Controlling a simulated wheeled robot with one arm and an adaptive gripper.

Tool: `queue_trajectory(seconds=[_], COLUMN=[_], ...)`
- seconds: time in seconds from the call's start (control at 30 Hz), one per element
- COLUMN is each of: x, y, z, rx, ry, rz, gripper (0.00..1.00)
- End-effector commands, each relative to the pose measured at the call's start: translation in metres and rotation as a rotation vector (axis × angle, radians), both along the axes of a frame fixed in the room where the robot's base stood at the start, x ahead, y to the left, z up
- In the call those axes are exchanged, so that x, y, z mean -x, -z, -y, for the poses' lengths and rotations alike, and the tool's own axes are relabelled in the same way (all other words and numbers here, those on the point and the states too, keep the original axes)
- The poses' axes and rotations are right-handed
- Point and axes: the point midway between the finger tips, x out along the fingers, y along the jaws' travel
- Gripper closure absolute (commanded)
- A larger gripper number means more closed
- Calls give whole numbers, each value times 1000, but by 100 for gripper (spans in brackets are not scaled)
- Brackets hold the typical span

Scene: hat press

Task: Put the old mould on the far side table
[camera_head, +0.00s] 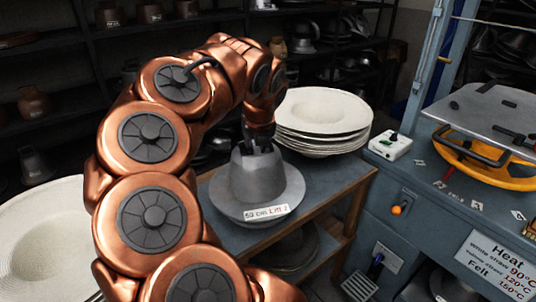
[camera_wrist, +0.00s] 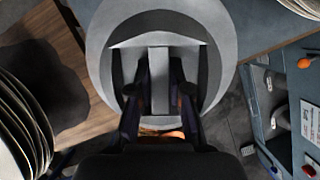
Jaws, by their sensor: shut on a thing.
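The old mould (camera_head: 258,180) is a grey metal hat shape with a wide brim and a label on its front reading about "59 cm". My gripper (camera_head: 258,143) reaches into its open top from above. In the wrist view my gripper (camera_wrist: 160,98) is shut on the bar across the mould's hollow (camera_wrist: 112,25). The mould is upright and appears over the front part of a side table (camera_head: 330,180) with a blue-grey top and wooden edge. I cannot tell whether its brim touches the table. The fingertips are partly hidden inside the hollow.
A stack of cream hat blanks (camera_head: 322,112) fills the table's back. Another pale stack (camera_head: 45,245) stands at the left. The blue press (camera_head: 440,195), with a white control box (camera_head: 390,146), stands close on the right. Dark shelves (camera_head: 55,80) line the back.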

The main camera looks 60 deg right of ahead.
Motion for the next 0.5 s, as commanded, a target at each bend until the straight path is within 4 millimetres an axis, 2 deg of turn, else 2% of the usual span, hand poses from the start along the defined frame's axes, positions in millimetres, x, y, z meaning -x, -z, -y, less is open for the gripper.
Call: queue_trajectory(seconds=[0.2,0.5], x=[-36,-64], y=[1,3], z=[8,16], rx=[2,3], ry=[-6,-4], rz=[1,3], gripper=[100,100])
